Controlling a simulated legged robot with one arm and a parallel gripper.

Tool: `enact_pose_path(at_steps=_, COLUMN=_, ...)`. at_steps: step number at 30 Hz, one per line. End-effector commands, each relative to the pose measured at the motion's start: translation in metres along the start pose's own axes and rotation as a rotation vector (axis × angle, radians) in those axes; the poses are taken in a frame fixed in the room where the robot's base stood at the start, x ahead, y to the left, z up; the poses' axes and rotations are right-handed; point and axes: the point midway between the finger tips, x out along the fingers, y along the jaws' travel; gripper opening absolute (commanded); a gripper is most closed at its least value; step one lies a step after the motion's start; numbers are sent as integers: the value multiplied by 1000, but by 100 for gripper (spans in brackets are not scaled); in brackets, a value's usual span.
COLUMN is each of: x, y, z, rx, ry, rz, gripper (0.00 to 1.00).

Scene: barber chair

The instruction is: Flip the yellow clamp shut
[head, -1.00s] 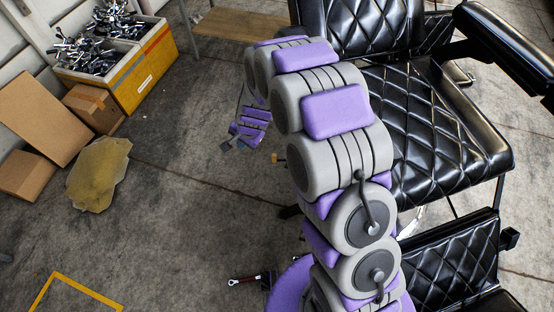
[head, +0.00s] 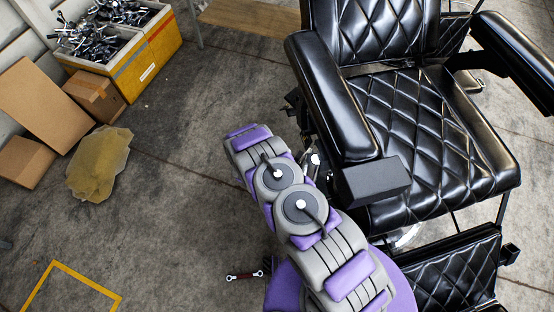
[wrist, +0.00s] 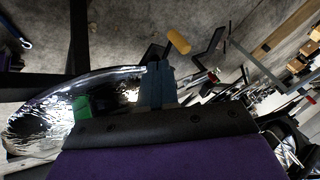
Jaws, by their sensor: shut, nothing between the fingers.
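A short yellow cylinder (wrist: 178,41), which looks like the handle of the yellow clamp, shows in the wrist view on a dark angled bracket. It stands just beyond and right of my gripper (wrist: 157,84), with a small gap in the picture. My gripper's dark blue-grey fingers are shut and empty. Whether they touch the clamp's dark parts cannot be told. In the head view my arm bends beside the chair's near armrest, and the gripper and yellow handle are hidden. Dark and metal parts (head: 312,160) show between the arm and the chair.
The black barber chair (head: 425,125) fills the right side, its armrest (head: 330,95) close to my arm. A yellow-grey bin of metal parts (head: 150,55), cardboard boxes (head: 45,100) and a red-handled tool (head: 243,276) are on the floor.

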Motion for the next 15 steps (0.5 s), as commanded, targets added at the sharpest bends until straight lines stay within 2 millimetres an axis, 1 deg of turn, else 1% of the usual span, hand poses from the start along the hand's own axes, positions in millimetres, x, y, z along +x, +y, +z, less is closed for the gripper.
enact_pose_path(at_steps=1, x=5, y=10, z=-3, rx=4, ry=19, rz=-1, gripper=0)
enact_pose_path(at_steps=4, x=12, y=18, z=-6, rx=17, ry=43, rz=-7, gripper=0)
enact_pose_path(at_steps=8, x=14, y=22, z=-8, rx=23, ry=58, rz=-11, gripper=0)
enact_pose_path(at_steps=15, x=14, y=21, z=-5, rx=19, ry=63, rz=-11, gripper=0)
